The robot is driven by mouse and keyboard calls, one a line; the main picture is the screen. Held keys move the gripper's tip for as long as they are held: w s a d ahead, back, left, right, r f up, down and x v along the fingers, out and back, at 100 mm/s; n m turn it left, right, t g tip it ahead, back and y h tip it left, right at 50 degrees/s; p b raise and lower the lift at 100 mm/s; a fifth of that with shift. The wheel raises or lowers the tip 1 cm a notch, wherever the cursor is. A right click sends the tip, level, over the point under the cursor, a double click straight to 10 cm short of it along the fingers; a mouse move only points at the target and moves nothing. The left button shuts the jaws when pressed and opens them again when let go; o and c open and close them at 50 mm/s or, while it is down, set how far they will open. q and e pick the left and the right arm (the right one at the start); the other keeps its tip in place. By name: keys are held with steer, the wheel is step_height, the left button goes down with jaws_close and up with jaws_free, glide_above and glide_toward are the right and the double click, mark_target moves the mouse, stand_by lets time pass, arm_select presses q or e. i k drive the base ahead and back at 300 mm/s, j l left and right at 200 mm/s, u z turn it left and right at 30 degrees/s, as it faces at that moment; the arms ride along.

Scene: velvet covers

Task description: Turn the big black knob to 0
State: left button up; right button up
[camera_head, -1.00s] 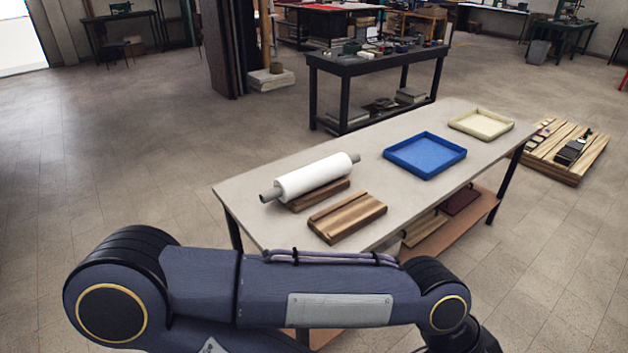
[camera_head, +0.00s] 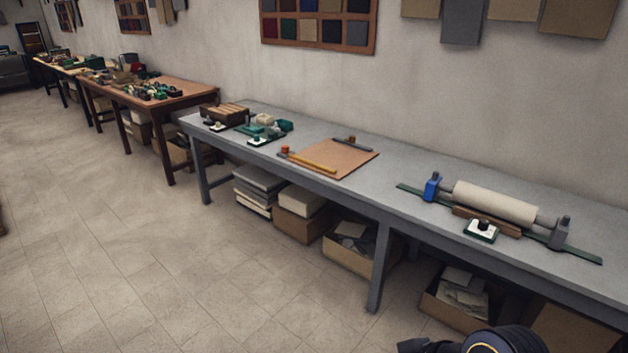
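A black knob (camera_head: 483,224) sits on a small white plate with a dark green edge, in front of the roller on the right part of the long grey bench. Its pointer and any numbers are too small to read. Two smaller white plates with dark tops, one on the left (camera_head: 217,126) and one nearer the middle (camera_head: 258,140), lie at the bench's left end; I cannot tell whether they carry knobs. Part of my arm shows at the bottom right edge, well below the bench top. Neither gripper is in view.
A pale roller (camera_head: 495,201) rests between a blue block and a grey block on a green strip. A brown board (camera_head: 333,158) with rods lies mid-bench. Boxes (camera_head: 303,217) stand under the bench. Open floor (camera_head: 150,270) lies to the left.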

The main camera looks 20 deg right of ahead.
mark_target(484, 224)
steer(key=z, duration=1.8)
steer(key=i+j+z, duration=0.2)
steer(key=i, duration=0.4)
steer(key=i+j+z, duration=0.15)
steer(key=i, duration=0.4)
steer(key=i+j+z, duration=0.2)
steer(key=i, duration=0.4)
steer(key=i+j+z, duration=0.2)
steer(key=i+j, duration=0.25)
steer(key=i, duration=0.05)
